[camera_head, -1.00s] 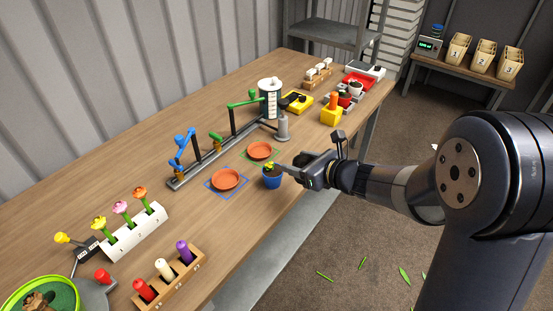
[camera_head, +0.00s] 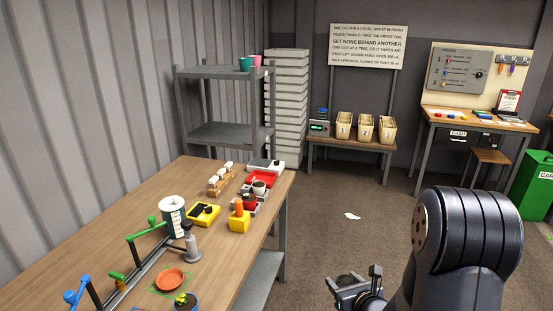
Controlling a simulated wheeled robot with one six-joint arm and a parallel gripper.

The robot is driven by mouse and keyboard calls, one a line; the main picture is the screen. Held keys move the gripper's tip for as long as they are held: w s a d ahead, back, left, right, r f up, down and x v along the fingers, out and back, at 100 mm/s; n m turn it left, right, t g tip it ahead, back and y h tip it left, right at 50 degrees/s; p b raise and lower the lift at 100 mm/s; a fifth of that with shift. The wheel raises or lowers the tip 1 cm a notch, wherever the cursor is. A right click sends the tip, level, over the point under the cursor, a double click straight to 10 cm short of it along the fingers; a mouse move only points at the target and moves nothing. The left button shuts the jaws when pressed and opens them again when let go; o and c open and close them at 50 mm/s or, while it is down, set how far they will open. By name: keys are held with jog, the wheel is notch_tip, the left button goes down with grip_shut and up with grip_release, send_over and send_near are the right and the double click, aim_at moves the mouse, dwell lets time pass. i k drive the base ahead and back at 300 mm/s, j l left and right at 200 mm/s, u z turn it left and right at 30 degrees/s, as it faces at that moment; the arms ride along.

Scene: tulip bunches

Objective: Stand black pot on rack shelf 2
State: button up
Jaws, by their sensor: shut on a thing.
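My gripper (camera_head: 348,287) is at the bottom edge, right of the table, over the floor. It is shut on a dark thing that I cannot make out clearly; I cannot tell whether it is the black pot. No other pot in view is clearly black. The grey rack (camera_head: 186,120) stands past the table's far end, well away from my gripper. Its top board holds a teal pot (camera_head: 244,64) and a pink pot (camera_head: 256,61). Its lower board (camera_head: 222,134) looks bare. No shelf numbers are readable.
A bench (camera_head: 352,144) with numbered bins stands at the back. The floor (camera_head: 335,205) between is largely clear.

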aim_at(250, 134)
jog(key=i+l+z, duration=0.1)
jog(key=i+z, duration=0.35)
jog(key=i, duration=0.85)
jog(key=i+u, duration=0.1)
jog(key=i, duration=0.6)
jog(key=i+l+u, duration=0.1)
jog(key=i, duration=0.65)
jog(key=i+l+u, duration=0.15)
jog(key=i+u, duration=0.25)
jog(key=i+l+u, duration=1.15)
